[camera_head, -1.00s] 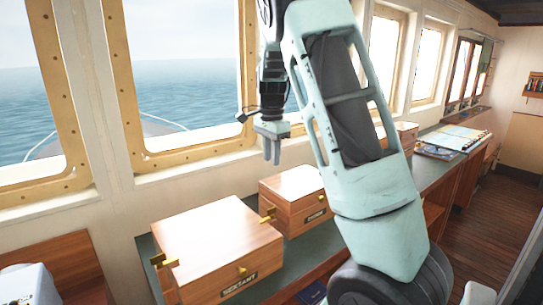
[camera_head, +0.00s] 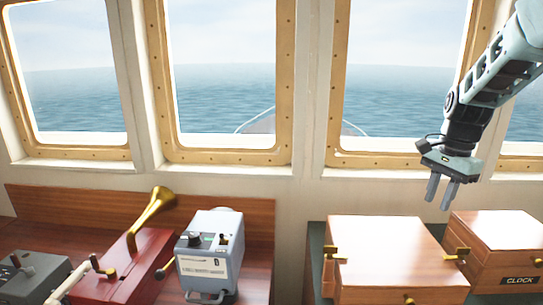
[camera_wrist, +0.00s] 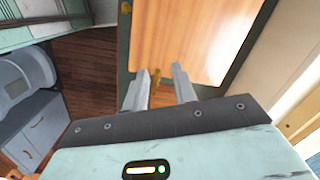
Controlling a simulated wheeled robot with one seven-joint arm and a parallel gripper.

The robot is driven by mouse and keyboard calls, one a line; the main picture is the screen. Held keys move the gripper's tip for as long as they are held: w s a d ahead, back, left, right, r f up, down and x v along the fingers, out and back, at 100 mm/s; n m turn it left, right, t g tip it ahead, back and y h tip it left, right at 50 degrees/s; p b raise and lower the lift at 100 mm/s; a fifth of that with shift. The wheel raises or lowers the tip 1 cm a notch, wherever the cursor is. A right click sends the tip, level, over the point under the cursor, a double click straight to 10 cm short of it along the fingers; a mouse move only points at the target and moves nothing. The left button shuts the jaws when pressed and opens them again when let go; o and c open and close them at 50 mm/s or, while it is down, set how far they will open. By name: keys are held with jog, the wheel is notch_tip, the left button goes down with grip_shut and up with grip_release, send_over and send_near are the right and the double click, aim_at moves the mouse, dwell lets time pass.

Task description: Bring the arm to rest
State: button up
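My gripper (camera_head: 441,192) hangs at the right in the head view, fingers pointing down in front of the window wall. It is above the area where the wooden sextant box (camera_head: 385,250) and the wooden box labelled CLOCK (camera_head: 500,232) stand, touching neither. Its two fingers are apart with nothing between them. In the wrist view, my gripper (camera_wrist: 160,84) also shows a gap between its fingers. A brass fitting and a wooden box lid appear beyond them; I cannot tell which box this is. My arm reaches in from the upper right.
A red box with a brass horn (camera_head: 150,220), a pale grey device (camera_head: 208,252) and a dark grey device (camera_head: 35,278) stand on the wooden console at left. Windows line the wall behind. The wrist view shows wooden floor (camera_wrist: 92,70) and a grey cabinet (camera_wrist: 35,125).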

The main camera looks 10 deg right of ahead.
jog(key=s+a+f+n+b, duration=0.1)
jog(key=s+a+f+n, duration=0.2)
jog(key=a, duration=0.5)
jog(key=s+a+n, duration=0.3)
jog(key=a+n, duration=0.2)
jog(key=a, duration=0.3)
jog(key=s+a+f+n+b, duration=0.1)
jog(key=s+a+f+n, duration=0.2)
jog(key=a, duration=0.5)
jog(key=s+a+f+n+b, duration=0.1)
jog(key=s+a+n, duration=0.3)
jog(key=s+n, duration=0.2)
jog(key=s+a+f+n, duration=0.2)
jog(key=s+a+n, duration=0.2)
jog(key=s, duration=0.5)
jog(key=n, duration=0.2)
jog(key=shift+s+a+n+b, duration=0.3)
jog(key=shift+s+b, duration=0.05)
jog(key=shift+b, duration=0.05)
